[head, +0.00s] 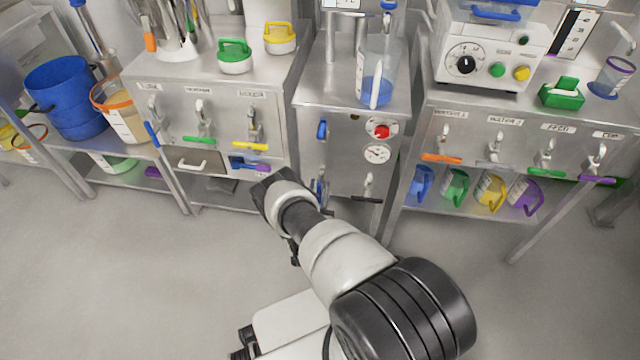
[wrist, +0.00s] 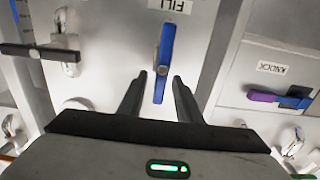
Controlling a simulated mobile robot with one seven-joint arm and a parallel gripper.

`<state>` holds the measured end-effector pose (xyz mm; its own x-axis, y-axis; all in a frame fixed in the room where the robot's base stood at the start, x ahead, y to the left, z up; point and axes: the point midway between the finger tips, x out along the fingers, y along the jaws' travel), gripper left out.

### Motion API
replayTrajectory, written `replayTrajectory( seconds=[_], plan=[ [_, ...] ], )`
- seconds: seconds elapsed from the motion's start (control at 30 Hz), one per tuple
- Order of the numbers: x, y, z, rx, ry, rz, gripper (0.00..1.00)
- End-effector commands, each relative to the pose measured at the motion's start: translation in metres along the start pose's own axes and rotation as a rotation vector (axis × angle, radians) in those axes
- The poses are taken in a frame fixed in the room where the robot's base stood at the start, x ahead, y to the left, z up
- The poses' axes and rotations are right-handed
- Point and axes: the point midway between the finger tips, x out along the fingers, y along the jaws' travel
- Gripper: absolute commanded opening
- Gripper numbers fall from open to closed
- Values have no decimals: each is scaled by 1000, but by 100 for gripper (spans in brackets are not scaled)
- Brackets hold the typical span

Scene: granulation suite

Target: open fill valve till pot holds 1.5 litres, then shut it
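The fill valve's blue lever (wrist: 164,62) stands upright in the wrist view, below an upside-down FILL label (wrist: 168,5). In the head view a blue lever low on the middle cabinet (head: 318,188) shows just past my wrist, partly hidden. My gripper (wrist: 160,85) is open, its two dark fingers on either side of the lever's lower end; nothing is seen held, and contact cannot be told. In the head view my arm hides the fingers. A clear jug (head: 372,58), perhaps the pot, stands on the middle cabinet with blue in its lower part; its level cannot be read.
A black lever (wrist: 38,51) is left of the blue one in the wrist view. A purple-and-blue handle (wrist: 281,98) under a KNOCK label is at right. A red knob (head: 381,131) and a gauge (head: 376,153) are on the middle cabinet. The floor (head: 130,260) at left is clear.

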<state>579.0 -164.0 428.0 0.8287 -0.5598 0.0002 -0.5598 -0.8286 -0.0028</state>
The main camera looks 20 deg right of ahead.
Motion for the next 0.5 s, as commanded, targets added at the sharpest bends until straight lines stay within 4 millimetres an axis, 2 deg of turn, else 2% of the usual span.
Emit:
replayTrajectory(
  seconds=[0.2, 0.4, 0.5],
  plan=[
    [0, 0, 0, 0, 0, 0, 31],
    [0, 0, 0, 0, 0, 0, 0],
    [0, 0, 0, 0, 0, 0, 0]
  ],
)
